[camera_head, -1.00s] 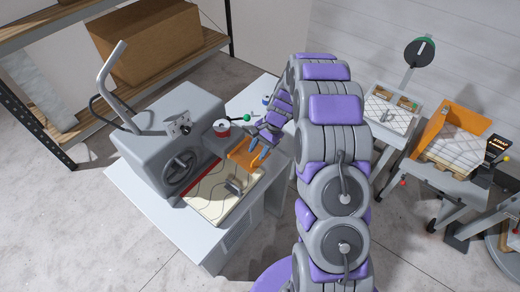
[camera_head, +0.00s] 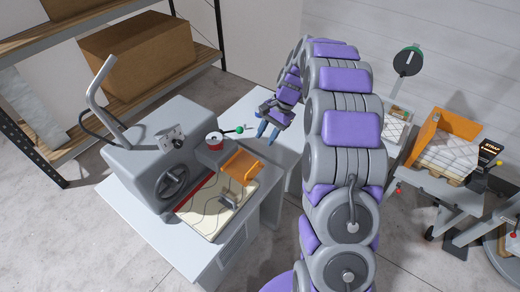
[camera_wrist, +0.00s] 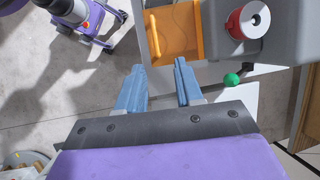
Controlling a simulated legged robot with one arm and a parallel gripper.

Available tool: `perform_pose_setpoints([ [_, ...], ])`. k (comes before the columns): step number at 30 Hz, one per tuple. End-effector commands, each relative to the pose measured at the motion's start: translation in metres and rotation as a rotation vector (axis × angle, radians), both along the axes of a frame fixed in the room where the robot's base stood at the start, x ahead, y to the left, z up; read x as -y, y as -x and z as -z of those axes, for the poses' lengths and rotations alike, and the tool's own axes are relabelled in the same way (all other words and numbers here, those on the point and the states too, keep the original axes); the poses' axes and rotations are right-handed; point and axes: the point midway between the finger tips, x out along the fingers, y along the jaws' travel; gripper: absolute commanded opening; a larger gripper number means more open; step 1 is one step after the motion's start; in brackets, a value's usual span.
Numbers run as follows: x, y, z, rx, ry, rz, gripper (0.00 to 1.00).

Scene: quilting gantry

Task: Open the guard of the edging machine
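The edging machine (camera_head: 150,160) is a grey housing on a pale table. Its orange guard (camera_head: 240,164) sits at the front beside the housing, above the quilted piece. The guard also shows at the top of the wrist view (camera_wrist: 176,32), with a raised rim along one edge. My gripper (camera_head: 267,131) is to the right of and beyond the guard, apart from it. In the wrist view its two blue fingers (camera_wrist: 160,68) are spread, with nothing between them. A green-knobbed lever (camera_wrist: 232,80) is right of the fingers. Whether the guard is latched cannot be told.
A red-and-white spool (camera_head: 214,140) stands beside the guard. A bent grey handle (camera_head: 102,85) rises from the housing. The quilted piece (camera_head: 207,212) lies on the bed. A shelf with a cardboard box (camera_head: 140,50) is behind. Other stations (camera_head: 445,150) stand at right.

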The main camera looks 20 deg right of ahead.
Motion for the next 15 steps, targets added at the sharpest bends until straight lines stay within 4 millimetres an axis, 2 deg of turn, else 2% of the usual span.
perform_pose_setpoints([
  [3, 0.01, -0.004, -0.021, 0.007, 0.003, 0.003, 0.36],
  [6, 0.014, -0.004, -0.032, 0.002, 0.0, 0.0, 0.36],
  [15, 0.02, -0.005, -0.045, 0.001, 0.002, 0.0, 0.36],
])
